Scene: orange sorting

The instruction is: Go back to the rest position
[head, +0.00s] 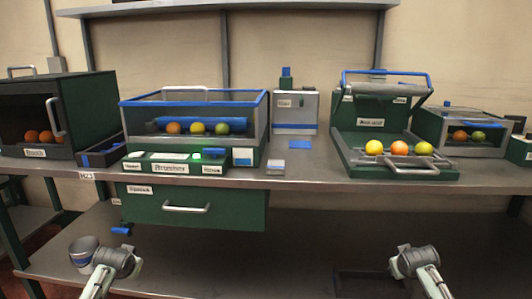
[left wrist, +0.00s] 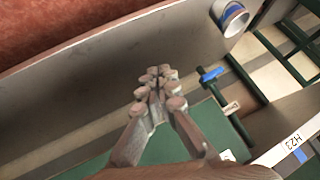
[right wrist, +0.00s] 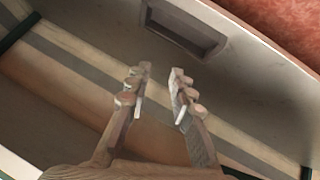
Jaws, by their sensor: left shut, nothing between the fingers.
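My left gripper (left wrist: 158,88) shows in the left wrist view with its fingertips together and nothing between them. It is over the workbench's lower shelf and the green drawer front. My right gripper (right wrist: 158,88) shows in the right wrist view with its fingers apart and empty, over the lower shelf near a dark recessed tray (right wrist: 184,30). In the head view, parts of my two arms show low at the left and right, in front of the bench; the fingertips cannot be made out there.
The grey worktop (head: 310,175) carries a washing-style station with fruit (head: 197,128), an open green box with three fruits (head: 399,148), a black cabinet with oranges (head: 47,136) and a fruit box (head: 460,135). A green drawer (head: 160,208) hangs below. A metal bucket (head: 84,252) stands on the lower shelf.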

